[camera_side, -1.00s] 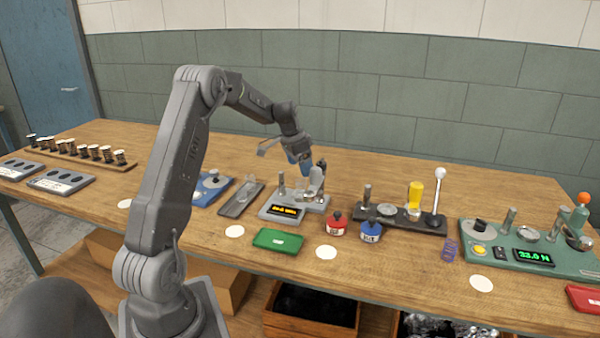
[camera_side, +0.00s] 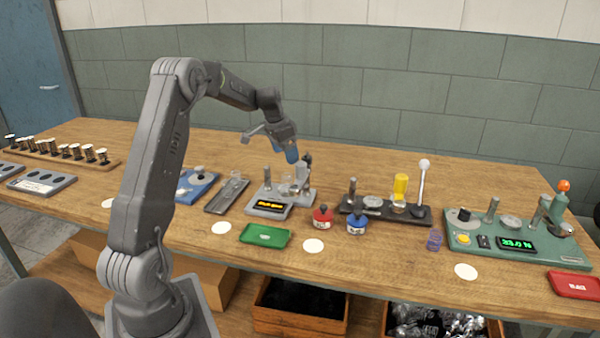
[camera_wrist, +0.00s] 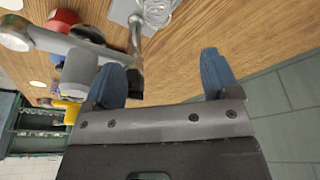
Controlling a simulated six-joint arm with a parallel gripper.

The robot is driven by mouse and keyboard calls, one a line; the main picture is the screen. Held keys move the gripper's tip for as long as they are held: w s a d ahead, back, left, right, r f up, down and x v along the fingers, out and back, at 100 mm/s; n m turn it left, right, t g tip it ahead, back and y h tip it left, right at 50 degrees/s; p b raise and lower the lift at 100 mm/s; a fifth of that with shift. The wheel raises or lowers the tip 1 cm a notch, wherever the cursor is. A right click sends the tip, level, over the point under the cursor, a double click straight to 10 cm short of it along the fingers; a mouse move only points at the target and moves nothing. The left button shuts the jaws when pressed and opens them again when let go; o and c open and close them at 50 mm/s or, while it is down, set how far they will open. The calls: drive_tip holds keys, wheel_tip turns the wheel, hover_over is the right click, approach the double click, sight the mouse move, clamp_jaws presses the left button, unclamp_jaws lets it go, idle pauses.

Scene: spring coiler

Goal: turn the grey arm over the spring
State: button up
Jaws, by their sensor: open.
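The grey coiler station (camera_side: 272,206) with an amber display stands mid-table in the side view. A pale wire coil, seemingly the spring (camera_wrist: 158,12), shows at the top of the wrist view. A thin grey arm (camera_wrist: 135,38) with a black end (camera_wrist: 136,84) reaches out beside it. In the side view the upright parts on the station are small, and I cannot tell the arm's exact angle to the spring. My gripper (camera_wrist: 160,78) is open, its blue fingers apart and nothing between them. In the side view my gripper (camera_side: 290,152) hangs just above the station's back.
Red (camera_side: 322,218) and blue (camera_side: 356,224) bottles stand right of the station. A black station (camera_side: 425,215) has a tall white-knobbed lever (camera_side: 424,165). A green tray (camera_side: 265,236) lies in front. A purple spring (camera_side: 434,240) and a green tester (camera_side: 575,262) are further right.

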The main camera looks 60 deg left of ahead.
drive_tip(key=shift+c, duration=0.2)
drive_tip(key=shift+r, duration=0.3)
drive_tip(key=shift+c, duration=0.7)
drive_tip(key=w+v, duration=0.1)
drive_tip(key=v, duration=0.4)
drive_tip(key=w+v, duration=0.1)
drive_tip(key=v, duration=0.4)
drive_tip(key=w+r+v, duration=0.1)
drive_tip(key=v, duration=0.4)
drive_tip(key=shift+w+r, duration=0.35)
drive_tip(key=shift+c, duration=1.2)
drive_tip(key=m+g, duration=0.3)
drive_tip(key=m, duration=0.8)
hover_over(307, 153)
wheel_tip(307, 153, down, 18)
drive_tip(key=shift+r, duration=0.1)
clamp_jaws()
